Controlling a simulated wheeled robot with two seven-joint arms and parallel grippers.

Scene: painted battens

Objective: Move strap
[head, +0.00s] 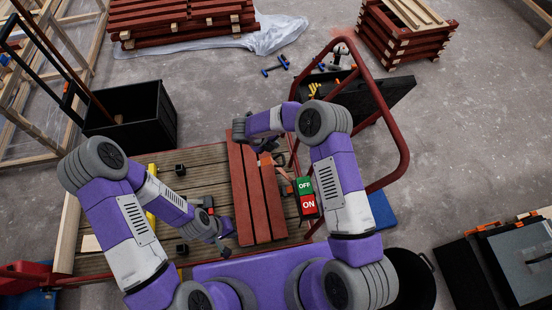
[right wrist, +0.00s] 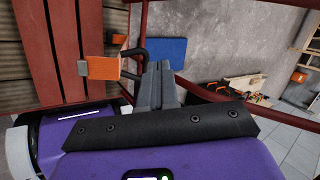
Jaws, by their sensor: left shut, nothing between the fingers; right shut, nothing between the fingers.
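No strap can be made out for certain. An orange flat piece (right wrist: 104,68), with a dark curved part beside it, lies by the red battens in the right wrist view. A small orange-pink piece (head: 284,175) shows at the right edge of the red battens (head: 260,205) in the head view. My right gripper (right wrist: 160,78) is shut and empty, just right of the orange piece; in the head view my arm partly hides that area. My left gripper (head: 224,248) is shut and empty, at the left edge of the battens near the deck's front.
The battens lie on a slatted wooden deck (head: 205,165) with a red tubular handle (head: 405,140) at right. A green and red OFF/ON box (head: 306,196) sits beside them. A black bin (head: 135,115) stands at left. Small black blocks (head: 181,169) lie on the deck.

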